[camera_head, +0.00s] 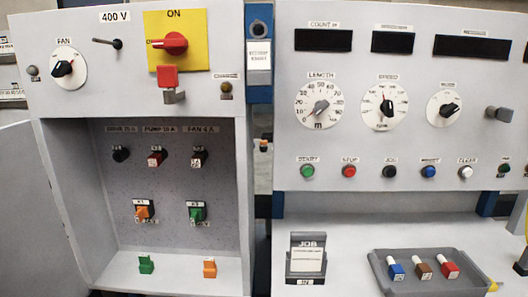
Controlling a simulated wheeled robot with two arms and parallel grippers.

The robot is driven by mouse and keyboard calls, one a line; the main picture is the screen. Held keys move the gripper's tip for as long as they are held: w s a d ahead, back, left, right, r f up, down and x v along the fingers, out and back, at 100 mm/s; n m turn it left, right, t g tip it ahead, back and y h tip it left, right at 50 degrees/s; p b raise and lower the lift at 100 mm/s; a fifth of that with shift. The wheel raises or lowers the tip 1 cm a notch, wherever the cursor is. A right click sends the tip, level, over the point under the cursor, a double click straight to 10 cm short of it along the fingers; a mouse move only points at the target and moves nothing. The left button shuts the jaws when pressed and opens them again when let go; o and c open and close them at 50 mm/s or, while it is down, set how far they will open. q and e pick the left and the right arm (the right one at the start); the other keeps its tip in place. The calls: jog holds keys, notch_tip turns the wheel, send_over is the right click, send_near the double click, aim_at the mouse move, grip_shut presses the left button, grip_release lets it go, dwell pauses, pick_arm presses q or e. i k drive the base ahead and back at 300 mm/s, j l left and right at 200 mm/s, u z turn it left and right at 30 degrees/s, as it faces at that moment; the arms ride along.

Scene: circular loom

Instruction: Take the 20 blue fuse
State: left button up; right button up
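Neither gripper shows clearly. White and yellow parts are cut off at the right edge, and I cannot tell what they belong to.
The JOB card holder (306,258) stands left of the tray. Further left is the open cabinet with fuse holders (157,158), an orange clip (209,268) and a green clip (146,264) on its floor. The shelf between holder and tray is clear.

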aim_at(397, 273)
jog(key=k+l, duration=0.2)
jog(key=k, duration=0.3)
jog(key=k+l, duration=0.2)
jog(key=k, duration=0.25)
